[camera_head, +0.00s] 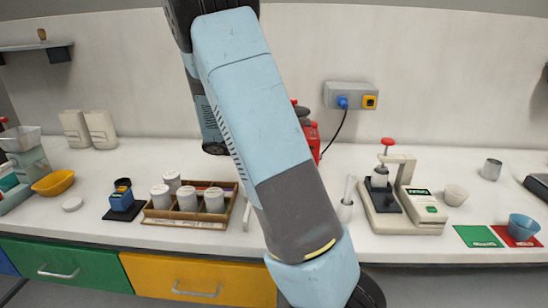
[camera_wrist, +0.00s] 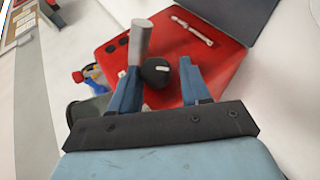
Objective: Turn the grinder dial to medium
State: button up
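The red grinder (camera_wrist: 222,62) fills the middle of the wrist view. A black round dial (camera_wrist: 155,72) with a short white mark sits on its red face. My gripper (camera_wrist: 160,67) is open, with one blue finger on each side of the dial. I cannot tell whether either finger touches it. A grey cylinder (camera_wrist: 141,40) stands out close by the left finger. In the head view only a strip of the red grinder (camera_head: 312,135) shows behind my arm. My gripper and the dial are hidden there.
Right of my arm stands a press with a red knob (camera_head: 387,142), near green (camera_head: 477,237) and red mats. On the left are a wooden rack (camera_head: 158,214) of white-lidded jars and a yellow bowl (camera_head: 53,182). A cable runs from the wall socket (camera_head: 350,95).

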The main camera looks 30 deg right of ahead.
jog(key=shift+r, duration=0.1)
jog(key=v, duration=1.3)
jog(key=shift+a, duration=0.4)
jog(key=shift+d, duration=0.1)
jog(key=s+d+r+m+t+y, duration=0.3)
jog(key=s+d+r+t+y, duration=0.4)
jog(key=d+y, duration=0.45)
jog(key=shift+g+h, duration=0.45)
jog(key=shift+g, duration=0.05)
jog(key=x, duration=1.3)
jog(key=shift+s+d+f, duration=0.1)
jog(key=shift+s+f, duration=0.05)
jog(key=shift+s, duration=0.1)
jog(key=shift+c, duration=0.3)
